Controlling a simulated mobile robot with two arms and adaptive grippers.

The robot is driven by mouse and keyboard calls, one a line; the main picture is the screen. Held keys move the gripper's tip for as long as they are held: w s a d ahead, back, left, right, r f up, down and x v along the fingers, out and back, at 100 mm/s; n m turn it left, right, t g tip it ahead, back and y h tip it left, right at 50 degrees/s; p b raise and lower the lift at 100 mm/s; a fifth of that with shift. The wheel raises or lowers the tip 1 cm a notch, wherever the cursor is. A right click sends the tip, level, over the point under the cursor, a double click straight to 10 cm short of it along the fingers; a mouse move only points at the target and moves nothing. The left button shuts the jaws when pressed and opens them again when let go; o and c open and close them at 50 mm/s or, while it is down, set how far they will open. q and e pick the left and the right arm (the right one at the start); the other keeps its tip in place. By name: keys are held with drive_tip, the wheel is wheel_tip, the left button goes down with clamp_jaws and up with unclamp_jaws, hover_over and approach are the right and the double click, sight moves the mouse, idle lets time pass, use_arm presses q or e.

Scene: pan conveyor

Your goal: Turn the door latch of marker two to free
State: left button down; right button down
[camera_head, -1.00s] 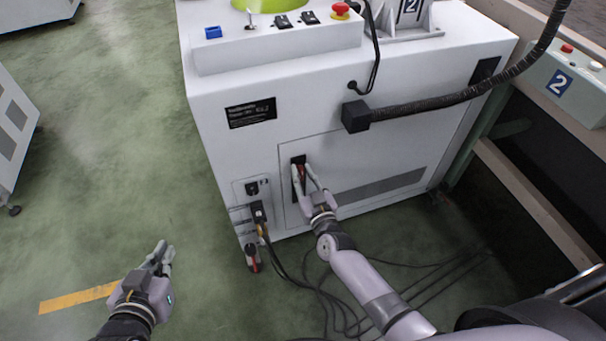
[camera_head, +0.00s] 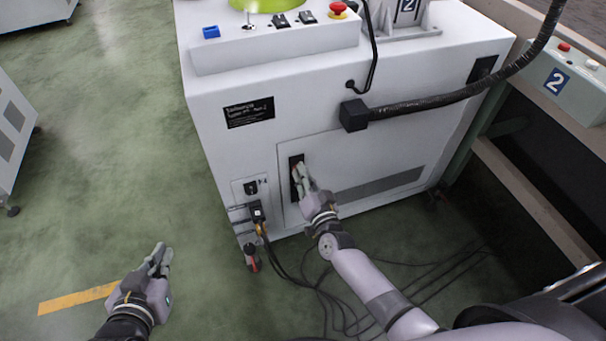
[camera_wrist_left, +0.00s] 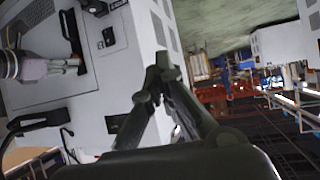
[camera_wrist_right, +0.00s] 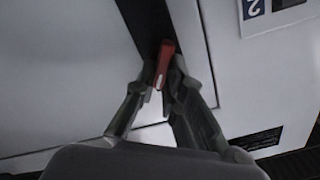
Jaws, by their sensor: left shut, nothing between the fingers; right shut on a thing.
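The marker two machine (camera_head: 228,170) is a white cabinet with a door (camera_head: 345,170) low on its front. The door latch is a red handle (camera_wrist_right: 165,60) in a dark recess (camera_head: 294,186) at the door's left side. My right gripper (camera_head: 301,173) is at the recess, shut on the latch. In the right wrist view its fingertips (camera_wrist_right: 160,92) pinch the lower end of the red handle. In the head view the fingers hide most of the latch. My left gripper (camera_head: 161,258) is shut and empty over the floor, left of the machine.
A black hose (camera_head: 440,102) runs from a block above the door to the upper right. Plugs and cables (camera_head: 258,215) hang left of the door and trail onto the floor.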

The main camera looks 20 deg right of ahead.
use_arm(q)
drive_tip(key=w+d+r+t+h+b, duration=0.1)
drive_tip(key=r+t, duration=0.3)
drive_tip(key=r, duration=0.2)
drive_tip(key=w+d+r+t+h+b, duration=0.1)
drive_tip(key=w+r+t+b, duration=0.1)
drive_tip(key=r, duration=0.4)
drive_tip(key=shift+w+d+r+t+h, duration=0.3)
drive_tip(key=shift+d+r+t, duration=0.1)
drive_tip(key=shift+t, duration=0.5)
use_arm(e)
drive_tip(key=shift+w+d+f+m, duration=0.1)
drive_tip(key=shift+d+m, duration=0.05)
drive_tip(key=shift+m, duration=1.75)
drive_tip(key=shift+w+d+m, duration=0.1)
drive_tip(key=shift+d+m, duration=0.05)
drive_tip(key=shift+m, duration=1.75)
drive_tip(key=shift+w+d+f+m, duration=0.1)
drive_tip(key=shift+d+m, duration=0.05)
drive_tip(key=shift+m, duration=1.75)
drive_tip(key=c, duration=1.7)
unclamp_jaws()
use_arm(q)
drive_tip(key=shift+d, duration=0.1)
use_arm(e)
drive_tip(key=shift+s+f, duration=0.2)
drive_tip(key=shift+s, duration=0.05)
drive_tip(key=s, duration=1.1)
drive_tip(key=shift+s+d, duration=0.15)
drive_tip(key=shift+s, duration=0.25)
